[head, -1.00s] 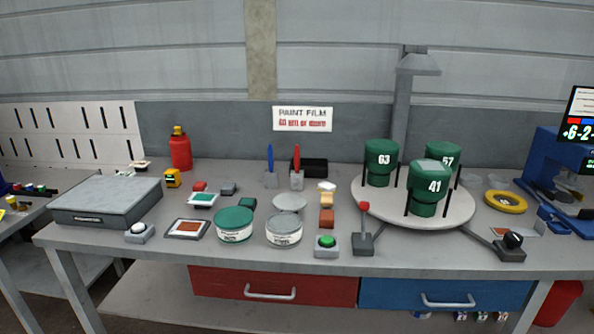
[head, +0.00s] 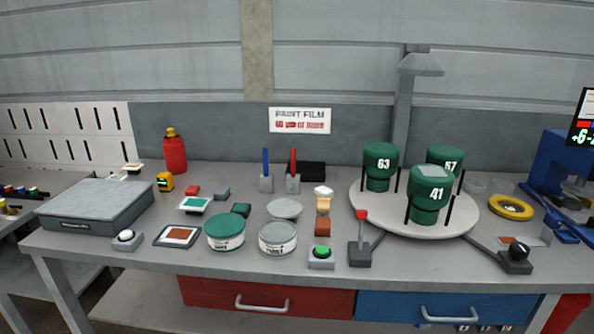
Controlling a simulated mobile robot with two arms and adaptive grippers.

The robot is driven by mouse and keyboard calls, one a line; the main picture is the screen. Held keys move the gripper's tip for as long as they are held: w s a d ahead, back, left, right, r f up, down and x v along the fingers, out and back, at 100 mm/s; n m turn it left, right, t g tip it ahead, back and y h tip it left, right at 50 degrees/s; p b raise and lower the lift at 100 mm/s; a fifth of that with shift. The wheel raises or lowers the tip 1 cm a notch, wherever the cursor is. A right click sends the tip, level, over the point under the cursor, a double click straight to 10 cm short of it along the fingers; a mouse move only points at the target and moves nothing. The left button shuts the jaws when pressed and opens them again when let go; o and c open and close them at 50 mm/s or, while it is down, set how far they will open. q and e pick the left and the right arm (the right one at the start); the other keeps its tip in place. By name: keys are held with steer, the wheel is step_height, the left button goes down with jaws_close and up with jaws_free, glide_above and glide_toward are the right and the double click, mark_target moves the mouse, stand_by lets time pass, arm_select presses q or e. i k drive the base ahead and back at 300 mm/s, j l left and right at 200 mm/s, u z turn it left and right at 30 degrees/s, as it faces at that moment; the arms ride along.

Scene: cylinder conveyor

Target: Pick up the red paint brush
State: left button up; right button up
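The red paint brush (head: 293,161) stands upright with its red handle up in a small grey holder (head: 293,184) towards the back middle of the workbench. A blue brush (head: 266,162) stands just left of it in a similar grey holder (head: 266,184). The brush's lower end is hidden in the holder. Neither of my grippers shows in the head view.
A black box (head: 313,171) sits right behind the red brush. In front are a grey disc (head: 284,208), a green-lidded tin (head: 225,232) and a grey tin (head: 277,238). A turntable (head: 380,214) with green canisters (head: 429,196) stands to the right.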

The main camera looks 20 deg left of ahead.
mark_target(292, 152)
steer(key=i+l, duration=0.1)
steer(key=i, duration=1)
